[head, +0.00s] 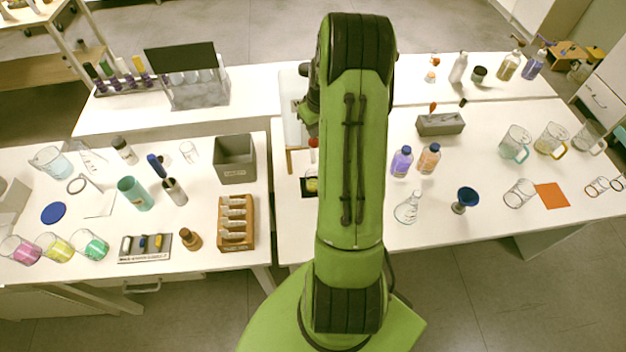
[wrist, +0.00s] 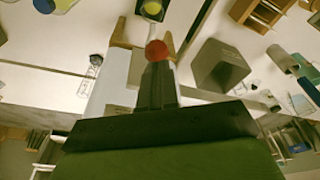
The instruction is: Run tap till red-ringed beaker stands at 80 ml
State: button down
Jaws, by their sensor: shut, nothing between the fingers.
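The tap's red knob (head: 313,142) shows just left of my arm in the head view. In the wrist view the red knob (wrist: 156,50) is right at my fingertips; whether they touch it I cannot tell. My gripper (wrist: 157,68) is shut with nothing held; it is partly visible in the head view (head: 309,120). Below the tap a small beaker with yellow liquid (head: 312,185) stands on a dark pad (head: 306,194), partly hidden by my arm. It also shows at the top of the wrist view (wrist: 152,8). Its ring and level marks cannot be read.
A white tank (head: 292,125) on a wooden stand is behind the tap. A grey bin (head: 235,160) and wooden bottle rack (head: 236,222) stand to the left. Purple (head: 401,161) and orange (head: 429,158) bottles and a flask (head: 408,208) are right of my arm.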

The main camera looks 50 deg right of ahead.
aim_at(315, 142)
jog(key=shift+f+b, duration=2.8)
jog(key=shift+f, duration=0.4)
dwell(0.5)
jog(key=shift+r+p, duration=0.4)
jog(key=shift+r, duration=0.25)
dwell(2.5)
notch_tip(315, 142, up, 8)
jog(key=p, duration=0.5)
jog(key=shift+f, duration=0.4)
